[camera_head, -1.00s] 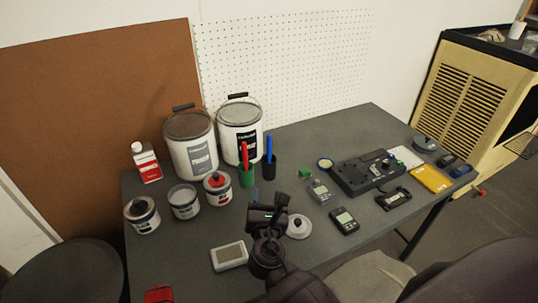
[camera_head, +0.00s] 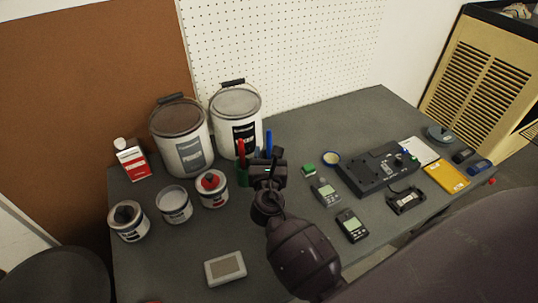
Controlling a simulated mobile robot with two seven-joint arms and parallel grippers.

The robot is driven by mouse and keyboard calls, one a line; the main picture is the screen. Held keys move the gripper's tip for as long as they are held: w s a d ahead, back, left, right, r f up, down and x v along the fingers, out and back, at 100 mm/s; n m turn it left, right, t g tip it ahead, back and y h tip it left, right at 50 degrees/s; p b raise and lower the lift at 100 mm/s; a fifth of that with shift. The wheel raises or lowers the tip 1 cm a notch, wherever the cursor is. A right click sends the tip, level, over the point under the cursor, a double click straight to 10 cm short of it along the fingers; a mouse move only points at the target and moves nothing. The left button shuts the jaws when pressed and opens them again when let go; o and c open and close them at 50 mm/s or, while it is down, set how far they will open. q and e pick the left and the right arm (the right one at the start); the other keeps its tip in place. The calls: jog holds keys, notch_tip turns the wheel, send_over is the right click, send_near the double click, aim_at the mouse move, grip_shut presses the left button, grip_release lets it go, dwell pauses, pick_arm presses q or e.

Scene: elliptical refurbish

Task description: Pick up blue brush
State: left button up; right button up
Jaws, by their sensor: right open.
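The blue brush (camera_head: 268,142) stands upright at the middle of the table, its blue handle showing above my right gripper. A dark holder around its lower part is mostly hidden behind the gripper. A red-handled item (camera_head: 241,152) stands just left of it in a green holder (camera_head: 243,176). My right gripper (camera_head: 266,160) is open, in front of the brush and close to it in the picture; I cannot tell whether its fingers are around the handle. My left gripper is not in view.
Two large paint buckets (camera_head: 181,141) stand behind and left. Several small cans (camera_head: 174,205) stand at the left front. A dark device (camera_head: 376,171), meters (camera_head: 351,226) and a yellow case (camera_head: 446,176) lie to the right. A grey-white box (camera_head: 225,269) lies near the front.

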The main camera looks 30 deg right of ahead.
aim_at(269, 142)
jog(key=x, duration=0.3)
jog(key=f+x, duration=0.1)
jog(key=x, duration=0.1)
jog(key=shift+d+b, duration=0.1)
jog(key=shift+b, duration=0.25)
jog(key=shift+w+d+r, duration=0.1)
jog(key=shift+w+d, duration=0.2)
jog(key=shift+w, duration=0.2)
jog(key=shift+c, duration=0.3)
grip_shut()
jog(key=shift+r, duration=0.1)
